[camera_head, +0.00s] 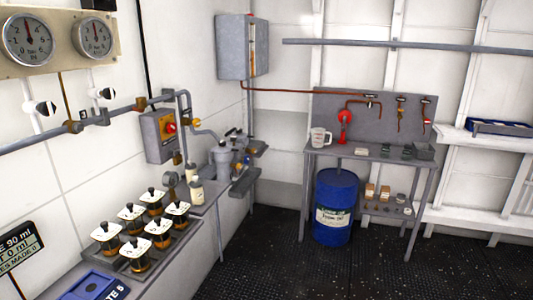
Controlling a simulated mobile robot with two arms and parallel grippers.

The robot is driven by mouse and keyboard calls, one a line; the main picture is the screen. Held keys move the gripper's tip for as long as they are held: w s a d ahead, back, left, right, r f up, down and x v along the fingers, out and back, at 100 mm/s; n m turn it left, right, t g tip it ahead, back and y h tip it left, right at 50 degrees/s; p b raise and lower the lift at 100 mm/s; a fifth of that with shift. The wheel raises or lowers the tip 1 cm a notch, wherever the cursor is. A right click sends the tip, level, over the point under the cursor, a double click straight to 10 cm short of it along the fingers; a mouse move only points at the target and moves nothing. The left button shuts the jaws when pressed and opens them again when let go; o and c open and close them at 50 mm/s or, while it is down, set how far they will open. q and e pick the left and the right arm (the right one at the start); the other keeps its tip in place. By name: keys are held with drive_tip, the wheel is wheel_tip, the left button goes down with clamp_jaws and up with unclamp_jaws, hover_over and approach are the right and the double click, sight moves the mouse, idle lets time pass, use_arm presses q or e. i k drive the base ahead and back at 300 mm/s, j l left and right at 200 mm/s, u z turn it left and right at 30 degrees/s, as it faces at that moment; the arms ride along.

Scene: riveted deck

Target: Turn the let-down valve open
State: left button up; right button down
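No label marks the let-down valve, so I cannot tell which fitting it is. Small fittings with red-orange pipes, one in the middle (401,112) and one at the right (426,115), hang on the same panel. On the left wall, two black-and-white knobs (43,107) (106,93) stand by the grey pipe. A red and yellow switch (170,127) is on a grey box. Neither of my grippers shows in this view.
A blue drum (336,207) stands under the metal bench (382,157), which holds a clear jug (320,138). Several lidded jars (131,218) stand on the left counter, with a blue tray (93,285) in front. Two gauges (60,39) hang above. The dark deck (300,265) is clear.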

sight(197, 122)
drive_tip(key=i+l+z, duration=0.1)
drive_tip(key=i, duration=0.75)
drive_tip(key=i+l+z, duration=0.1)
drive_tip(key=i, duration=0.75)
drive_tip(key=i+l+u, duration=0.1)
drive_tip(key=i+u, duration=0.35)
drive_tip(key=i+l+u, duration=0.2)
drive_tip(key=u, duration=0.25)
drive_tip(key=i+l+u, duration=0.25)
drive_tip(key=u, duration=0.25)
drive_tip(key=i+l+u, duration=0.2)
drive_tip(key=l+u, duration=0.25)
